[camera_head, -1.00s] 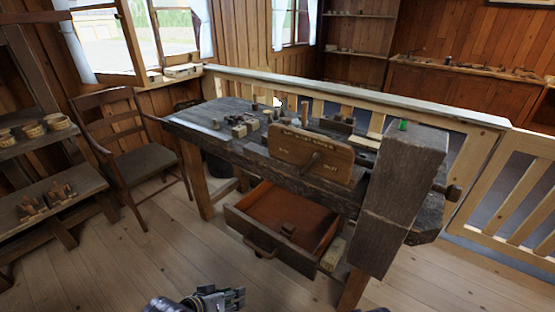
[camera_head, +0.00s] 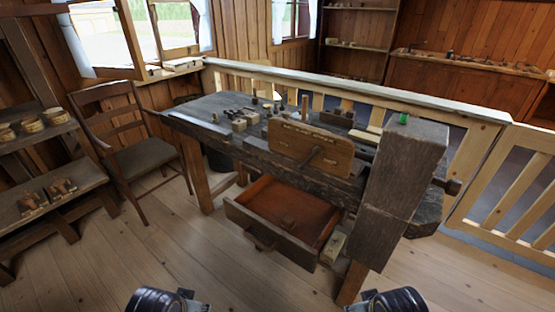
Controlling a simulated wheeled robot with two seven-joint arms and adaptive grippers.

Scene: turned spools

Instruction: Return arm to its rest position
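My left arm's black wrist (camera_head: 155,300) shows at the bottom edge, left of centre. Only a small part of my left gripper (camera_head: 192,300) shows beside it, and its fingertips cannot be made out. My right arm's black wrist (camera_head: 394,301) shows at the bottom edge, right of centre. A small part of my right gripper (camera_head: 362,300) shows at its left side, cut off by the picture edge. Nothing is seen held in either. Both are on the near side of the workbench (camera_head: 240,156), apart from it.
A chair (camera_head: 145,155) and shelves (camera_head: 50,205) stand left. Bare floor lies in front.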

